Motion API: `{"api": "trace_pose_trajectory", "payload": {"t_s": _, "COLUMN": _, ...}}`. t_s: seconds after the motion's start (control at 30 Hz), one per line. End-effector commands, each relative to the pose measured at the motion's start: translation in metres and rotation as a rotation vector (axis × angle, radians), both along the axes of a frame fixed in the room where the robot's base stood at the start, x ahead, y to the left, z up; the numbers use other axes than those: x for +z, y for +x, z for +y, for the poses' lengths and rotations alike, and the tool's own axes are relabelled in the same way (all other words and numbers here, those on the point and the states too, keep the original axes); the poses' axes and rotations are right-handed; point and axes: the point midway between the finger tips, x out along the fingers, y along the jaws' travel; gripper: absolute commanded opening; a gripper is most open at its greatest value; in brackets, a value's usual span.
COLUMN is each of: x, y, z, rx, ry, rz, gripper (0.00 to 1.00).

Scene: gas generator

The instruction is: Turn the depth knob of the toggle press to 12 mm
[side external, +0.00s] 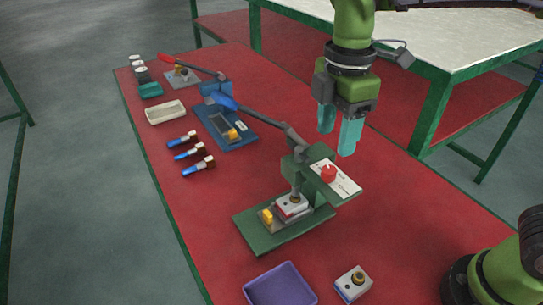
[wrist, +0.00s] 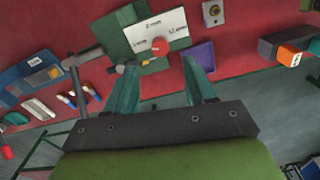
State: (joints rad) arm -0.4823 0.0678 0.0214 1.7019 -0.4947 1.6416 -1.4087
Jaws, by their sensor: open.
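The green toggle press (side external: 283,232) stands on the red table. Its red depth knob (side external: 328,172) sits on a white scale plate (side external: 345,184) on top of the press head. In the wrist view the knob (wrist: 160,46) shows on the plate (wrist: 145,32), with small marks and labels around it. I cannot read the labels or the knob's setting surely. My gripper (side external: 337,138) is open and empty, its teal fingers pointing down above the knob and apart from it. In the wrist view the knob appears just beyond the gap between the fingertips (wrist: 162,66).
A purple tray (side external: 280,286) and a small block (side external: 353,284) are in front.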

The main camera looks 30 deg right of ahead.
Motion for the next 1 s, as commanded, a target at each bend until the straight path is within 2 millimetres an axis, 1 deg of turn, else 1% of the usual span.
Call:
{"api": "trace_pose_trajectory", "payload": {"t_s": 0.03, "x": -0.012, "y": -0.001, "z": 0.0, "rx": 0.0, "ry": -0.002, "rz": 0.005, "gripper": 0.55}}
{"api": "trace_pose_trajectory", "payload": {"t_s": 0.1, "x": -0.027, "y": -0.001, "z": 0.0, "rx": -0.001, "ry": -0.001, "rz": 0.004, "gripper": 0.55}}
{"api": "trace_pose_trajectory", "payload": {"t_s": 0.2, "x": -0.045, "y": -0.001, "z": 0.0, "rx": -0.002, "ry": -0.001, "rz": 0.004, "gripper": 0.55}}
{"api": "trace_pose_trajectory", "payload": {"t_s": 0.3, "x": -0.059, "y": 0.0, "z": 0.0, "rx": -0.001, "ry": -0.002, "rz": 0.003, "gripper": 0.55}}
{"api": "trace_pose_trajectory", "payload": {"t_s": 0.4, "x": -0.068, "y": 0.0, "z": 0.0, "rx": -0.001, "ry": 0.0, "rz": 0.001, "gripper": 0.55}}
{"api": "trace_pose_trajectory", "payload": {"t_s": 0.5, "x": -0.073, "y": 0.0, "z": 0.0, "rx": -0.001, "ry": 0.0, "rz": 0.001, "gripper": 0.55}}
{"api": "trace_pose_trajectory", "payload": {"t_s": 0.77, "x": -0.074, "y": 0.0, "z": 0.0, "rx": -0.002, "ry": 0.001, "rz": 0.0, "gripper": 0.55}}
{"api": "trace_pose_trajectory", "payload": {"t_s": 0.8, "x": -0.074, "y": 0.0, "z": 0.0, "rx": -0.002, "ry": 0.001, "rz": 0.0, "gripper": 0.53}}
{"api": "trace_pose_trajectory", "payload": {"t_s": 0.87, "x": -0.074, "y": 0.0, "z": 0.0, "rx": -0.002, "ry": 0.001, "rz": 0.0, "gripper": 0.44}}
{"api": "trace_pose_trajectory", "payload": {"t_s": 1.0, "x": -0.074, "y": 0.0, "z": 0.0, "rx": -0.002, "ry": 0.001, "rz": 0.0, "gripper": 0.23}}
